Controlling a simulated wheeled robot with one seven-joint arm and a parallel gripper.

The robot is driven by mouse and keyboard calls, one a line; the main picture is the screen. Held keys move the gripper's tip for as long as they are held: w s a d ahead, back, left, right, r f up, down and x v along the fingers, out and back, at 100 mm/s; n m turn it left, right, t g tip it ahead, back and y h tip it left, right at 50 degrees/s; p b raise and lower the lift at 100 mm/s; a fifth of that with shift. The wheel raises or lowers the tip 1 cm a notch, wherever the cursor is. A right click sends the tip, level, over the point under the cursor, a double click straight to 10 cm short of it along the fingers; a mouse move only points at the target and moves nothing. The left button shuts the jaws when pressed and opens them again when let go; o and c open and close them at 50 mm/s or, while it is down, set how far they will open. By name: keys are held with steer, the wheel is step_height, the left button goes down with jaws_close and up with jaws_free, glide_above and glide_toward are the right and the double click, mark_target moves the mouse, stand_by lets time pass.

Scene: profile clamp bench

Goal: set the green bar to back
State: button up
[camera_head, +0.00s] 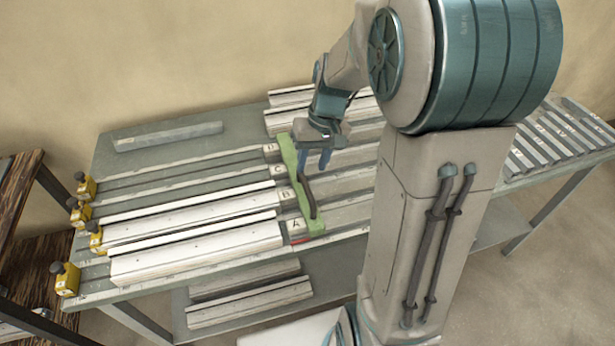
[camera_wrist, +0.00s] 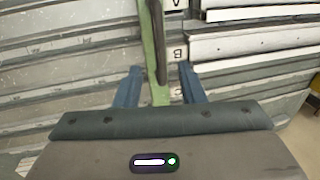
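The green bar (camera_head: 287,158) lies across the profile lanes on the bench, near the lane labels A to D. A dark handle (camera_head: 307,196) runs along its front part. In the wrist view the green bar (camera_wrist: 148,50) runs up the picture, with the dark handle (camera_wrist: 158,40) on it. My gripper (camera_head: 316,164) is above the bar's back half, pointing down. In the wrist view my gripper (camera_wrist: 160,72) is open, one finger on each side of the bar in the picture. Nothing is seen between the fingers touching them; the height gap is hard to judge.
Pale profiles (camera_head: 198,246) lie in the lanes left of the bar, with yellow clamps (camera_head: 68,279) at their left ends. A loose grey profile (camera_head: 167,135) lies at the back left. More profiles are stacked behind. A red mark (camera_head: 300,241) shows at the bar's front end.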

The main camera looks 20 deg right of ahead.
mark_target(307, 184)
steer(key=f, duration=0.3)
steer(key=a+f, duration=0.1)
steer(key=f, duration=0.1)
steer(key=shift+f, duration=0.4)
jaws_close()
